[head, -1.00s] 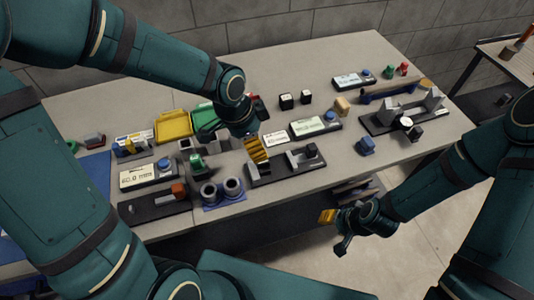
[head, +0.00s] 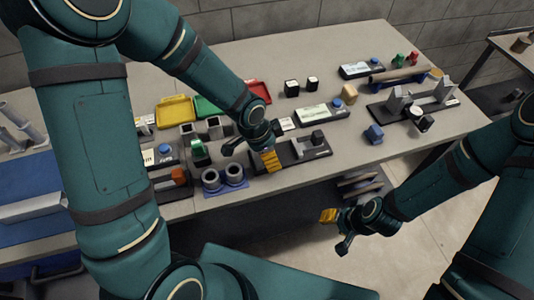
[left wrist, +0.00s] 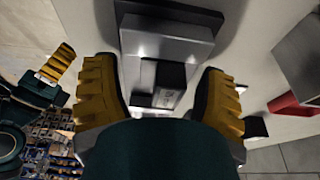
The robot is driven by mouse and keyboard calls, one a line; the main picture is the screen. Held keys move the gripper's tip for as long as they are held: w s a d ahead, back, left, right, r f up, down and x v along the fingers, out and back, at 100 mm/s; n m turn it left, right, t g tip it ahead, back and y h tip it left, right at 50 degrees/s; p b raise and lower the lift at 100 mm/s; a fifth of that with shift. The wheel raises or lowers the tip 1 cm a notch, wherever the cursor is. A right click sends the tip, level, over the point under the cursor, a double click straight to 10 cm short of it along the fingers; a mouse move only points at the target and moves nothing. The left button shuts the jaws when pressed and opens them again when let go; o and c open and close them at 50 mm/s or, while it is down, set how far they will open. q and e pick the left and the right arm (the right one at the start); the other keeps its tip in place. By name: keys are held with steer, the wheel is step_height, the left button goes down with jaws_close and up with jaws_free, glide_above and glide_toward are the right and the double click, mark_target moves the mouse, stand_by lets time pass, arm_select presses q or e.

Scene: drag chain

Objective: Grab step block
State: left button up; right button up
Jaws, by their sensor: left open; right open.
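In the left wrist view, a stepped grey and black block (left wrist: 166,48) lies straight ahead of my left gripper (left wrist: 163,92). Its tiers show between and beyond the two open, yellow-padded fingers. I cannot tell whether the fingers touch it. In the head view my left gripper (head: 268,160) points down, low over the near edge of a dark fixture (head: 292,156) with a small black block (head: 318,138). The gripper and forearm hide part of what lies below. My right gripper (head: 334,228) is open and empty, off the table's front edge.
Two grey-blue rings (head: 223,177) stand left of my left gripper. Yellow (head: 174,111), green (head: 207,106) and red bins lie behind.

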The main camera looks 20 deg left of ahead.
arm_select(q)
steer(key=shift+d+f, duration=0.1)
steer(key=shift+f, duration=0.15)
jaws_close()
